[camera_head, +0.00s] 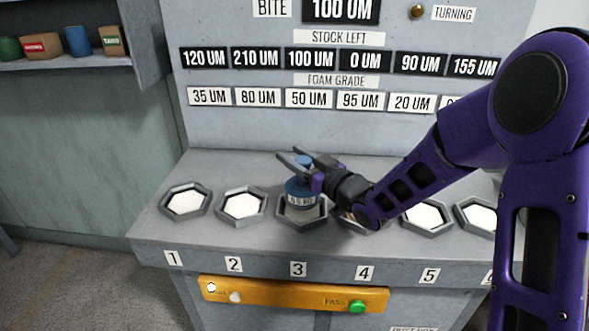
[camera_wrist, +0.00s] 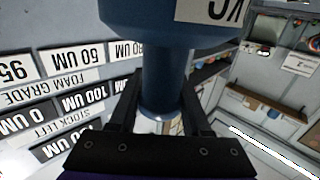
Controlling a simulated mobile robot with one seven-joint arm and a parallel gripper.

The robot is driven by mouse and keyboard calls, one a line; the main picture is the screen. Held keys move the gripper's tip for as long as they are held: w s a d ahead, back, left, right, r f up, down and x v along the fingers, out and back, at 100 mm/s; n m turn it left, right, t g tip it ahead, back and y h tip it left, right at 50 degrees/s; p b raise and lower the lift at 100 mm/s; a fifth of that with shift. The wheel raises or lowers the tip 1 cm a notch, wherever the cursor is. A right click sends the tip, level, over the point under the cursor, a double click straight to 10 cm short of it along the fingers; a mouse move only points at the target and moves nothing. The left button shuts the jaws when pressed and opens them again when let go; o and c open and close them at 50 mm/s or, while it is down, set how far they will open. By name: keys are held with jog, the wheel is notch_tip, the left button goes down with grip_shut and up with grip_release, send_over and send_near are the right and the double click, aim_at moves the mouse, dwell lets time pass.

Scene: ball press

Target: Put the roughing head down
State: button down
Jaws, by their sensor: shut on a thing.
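The roughing head (camera_head: 300,190) is a blue, bottle-shaped piece with a narrow neck, a small printed label and a pale underside. It is upright at hexagonal holder 3 (camera_head: 287,224), its lower part within the rim's outline. I cannot tell whether it rests on the holder floor. My gripper (camera_head: 304,162) reaches in from the right and is shut on its neck. In the wrist view the blue body (camera_wrist: 150,35) fills the top middle, with the neck between my two dark fingers (camera_wrist: 162,95).
A row of hexagonal holders with pale insides runs along the grey bench; holder 1 (camera_head: 186,202) and holder 2 (camera_head: 242,206) are empty-looking. My forearm covers part of holder 4 (camera_head: 352,222). The grey label panel (camera_head: 240,125) rises behind. A yellow panel (camera_head: 290,293) with a green button is on the front.

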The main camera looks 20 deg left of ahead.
aim_at(294, 177)
jog(key=shift+f, duration=1.3)
jog(key=shift+f+b, duration=0.2)
jog(key=shift+b, duration=0.1)
jog(key=shift+c, duration=1.8)
grip_release()
jog(key=shift+f, duration=0.1)
jog(key=shift+r, duration=0.25)
jog(key=v, duration=1.2)
jog(key=shift+p, duration=0.35)
